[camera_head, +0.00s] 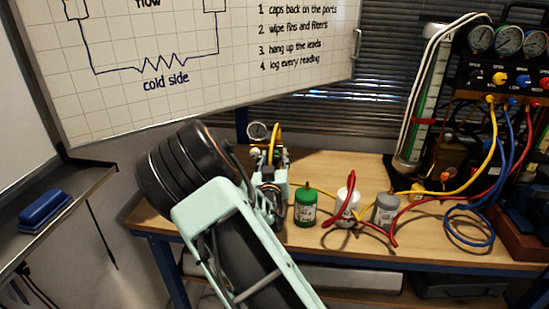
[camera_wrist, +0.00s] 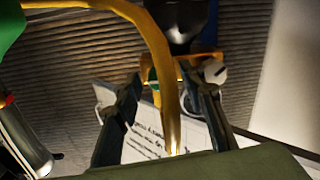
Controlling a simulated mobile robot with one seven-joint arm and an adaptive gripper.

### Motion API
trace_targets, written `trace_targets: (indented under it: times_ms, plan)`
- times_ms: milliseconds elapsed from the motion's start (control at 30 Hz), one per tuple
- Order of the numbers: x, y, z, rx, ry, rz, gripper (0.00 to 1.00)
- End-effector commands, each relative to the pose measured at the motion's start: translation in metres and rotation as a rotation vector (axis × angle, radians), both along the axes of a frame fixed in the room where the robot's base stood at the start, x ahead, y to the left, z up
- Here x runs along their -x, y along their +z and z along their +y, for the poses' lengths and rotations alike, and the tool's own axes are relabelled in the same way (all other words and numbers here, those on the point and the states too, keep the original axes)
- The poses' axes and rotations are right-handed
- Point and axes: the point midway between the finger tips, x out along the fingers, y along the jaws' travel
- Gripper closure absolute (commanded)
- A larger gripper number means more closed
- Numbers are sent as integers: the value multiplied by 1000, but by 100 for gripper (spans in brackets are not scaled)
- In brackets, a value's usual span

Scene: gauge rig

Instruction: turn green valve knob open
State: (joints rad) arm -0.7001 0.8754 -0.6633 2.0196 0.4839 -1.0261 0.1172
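My gripper (camera_wrist: 168,84) is open in the wrist view, its two dark fingers apart with a yellow hose crossing in front of them. A small green part (camera_wrist: 153,86), which looks like the green valve knob, shows between the fingers, close to the left fingertip. The hose hides part of it, and I cannot tell whether a finger touches it. In the head view my gripper (camera_head: 270,182) is at the small gauge rig on the bench, where a round gauge (camera_head: 258,131) and a yellow hose (camera_head: 275,143) stand out. The knob cannot be made out there.
A green bottle (camera_head: 305,208), a white bottle (camera_head: 347,204) and a grey bottle (camera_head: 386,211) stand right of my gripper on the wooden bench (camera_head: 350,168). Red, yellow and blue hoses run to a manifold (camera_head: 510,80) at the right. A whiteboard (camera_head: 190,50) stands behind.

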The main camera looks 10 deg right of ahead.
Motion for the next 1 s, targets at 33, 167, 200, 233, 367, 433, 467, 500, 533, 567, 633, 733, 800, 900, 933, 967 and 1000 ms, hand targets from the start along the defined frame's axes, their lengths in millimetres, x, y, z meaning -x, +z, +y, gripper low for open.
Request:
trace_targets:
  times_ms: [33, 167, 200, 233, 367, 433, 467, 500, 533, 567, 633, 733, 800, 900, 933, 967, 1000]
  plan:
    - [0, 0, 0, 0, 0, 0, 63]
    - [0, 0, 0, 0, 0, 0, 69]
    - [0, 0, 0, 0, 0, 0, 74]
    - [0, 0, 0, 0, 0, 0, 77]
    - [0, 0, 0, 0, 0, 0, 91]
    - [0, 0, 0, 0, 0, 0, 99]
    - [0, 0, 0, 0, 0, 0, 100]
    - [0, 0, 0, 0, 0, 0, 100]
    - [0, 0, 0, 0, 0, 0, 100]
    - [0, 0, 0, 1, 0, 0, 100]
    - [0, 0, 0, 6, 0, 1, 100]
    - [0, 0, 0, 22, 0, 5, 100]
    - [0, -1, 0, 45, 0, 10, 100]
    - [0, -1, 0, 91, 0, 20, 100]
    - [1, -1, 0, 109, 0, 24, 100]
    - [0, -1, 0, 128, 0, 28, 100]
    - [0, -1, 0, 156, -1, 35, 100]
